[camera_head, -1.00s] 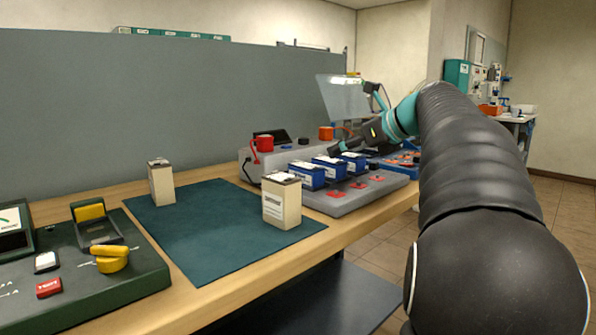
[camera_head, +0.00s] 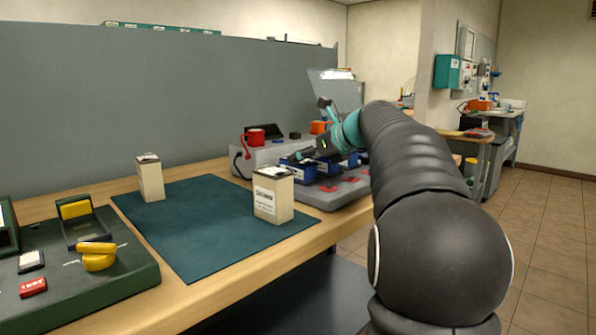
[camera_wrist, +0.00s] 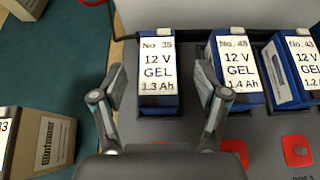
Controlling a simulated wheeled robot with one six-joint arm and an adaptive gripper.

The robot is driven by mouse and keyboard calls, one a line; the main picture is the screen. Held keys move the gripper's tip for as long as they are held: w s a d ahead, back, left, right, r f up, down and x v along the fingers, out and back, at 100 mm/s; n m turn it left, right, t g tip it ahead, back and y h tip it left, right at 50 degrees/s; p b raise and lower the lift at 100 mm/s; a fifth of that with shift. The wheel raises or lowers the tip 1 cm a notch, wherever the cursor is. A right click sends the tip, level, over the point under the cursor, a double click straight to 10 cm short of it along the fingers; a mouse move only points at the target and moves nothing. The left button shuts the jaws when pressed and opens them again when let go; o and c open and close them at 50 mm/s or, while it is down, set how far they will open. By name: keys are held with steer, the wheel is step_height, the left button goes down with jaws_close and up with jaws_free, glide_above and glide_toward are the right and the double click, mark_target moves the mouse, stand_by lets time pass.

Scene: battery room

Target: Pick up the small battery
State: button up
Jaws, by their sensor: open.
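Several blue batteries with white labels stand in a row in a grey dock. In the wrist view, one battery (camera_wrist: 157,72) is marked No. 39, 12 V GEL, 1.3 Ah. To its right are a battery (camera_wrist: 235,70) marked 1.4 Ah and another blue battery (camera_wrist: 288,80), cut off by the picture edge. My gripper (camera_wrist: 160,88) is open, its fingers to the left and right of the 1.3 Ah battery, with nothing held. In the head view my gripper (camera_head: 314,154) is over the dock and partly hides the batteries.
Two beige batteries stand on the dark green mat: one near the dock (camera_head: 273,197), one at the back left (camera_head: 150,180). A green tester (camera_head: 110,270) is at left. The mat's middle is clear.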

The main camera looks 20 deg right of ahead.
steer(key=x, duration=0.3)
steer(key=shift+a+f, duration=0.1)
steer(key=shift+a, duration=0.1)
jaws_close()
